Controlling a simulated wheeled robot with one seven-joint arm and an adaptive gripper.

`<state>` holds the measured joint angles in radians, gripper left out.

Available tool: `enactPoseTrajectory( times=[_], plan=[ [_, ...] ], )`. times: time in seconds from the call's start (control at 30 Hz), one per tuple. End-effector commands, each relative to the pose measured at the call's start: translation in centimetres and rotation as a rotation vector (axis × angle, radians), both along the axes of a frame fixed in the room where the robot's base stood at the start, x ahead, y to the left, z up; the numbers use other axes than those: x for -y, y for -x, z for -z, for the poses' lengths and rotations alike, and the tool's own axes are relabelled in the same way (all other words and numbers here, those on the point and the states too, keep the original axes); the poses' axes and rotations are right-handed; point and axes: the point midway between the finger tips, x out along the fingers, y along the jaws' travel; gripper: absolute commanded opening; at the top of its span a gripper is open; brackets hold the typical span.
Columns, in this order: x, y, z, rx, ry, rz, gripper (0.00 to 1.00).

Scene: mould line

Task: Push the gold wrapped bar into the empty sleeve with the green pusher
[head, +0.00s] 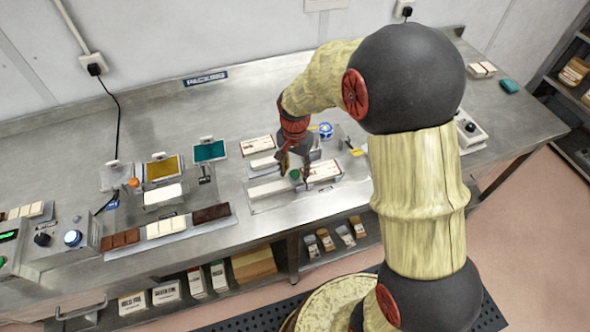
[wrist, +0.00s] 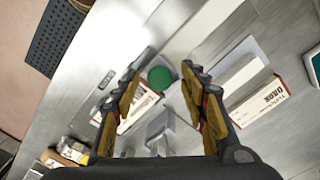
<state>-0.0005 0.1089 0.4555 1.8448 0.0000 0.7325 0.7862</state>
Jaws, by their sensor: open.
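The green pusher's round green top (wrist: 160,78) shows between my gripper's (wrist: 165,92) two spread fingers in the wrist view, with a gap on each side. My gripper is open and empty, pointing down over it. In the head view the green top (head: 295,174) sits just below my gripper (head: 294,170). A white-and-red printed sleeve (head: 324,171) lies to its right, and another (head: 258,145) lies behind. In the wrist view one sleeve reads DARK (wrist: 262,101). I cannot pick out the gold wrapped bar, or tell which sleeve is empty.
Long pale blocks (head: 268,188) lie left of the pusher on a metal plate. Chocolate and white bars in trays (head: 166,227) stand further left. Amber (head: 163,168) and teal (head: 209,151) panels stand behind them. A white device (head: 470,132) stands right. The counter's back is mostly clear.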

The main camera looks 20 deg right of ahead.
Motion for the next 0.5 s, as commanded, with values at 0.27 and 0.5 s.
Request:
enactPoseTrajectory(
  times=[0.27, 0.5],
  plan=[
    [0.00, 0.00, -0.03, 0.000, 0.000, 0.000, 0.36],
    [0.01, -0.01, -0.04, 0.000, 0.000, 0.000, 0.22]
  ],
)
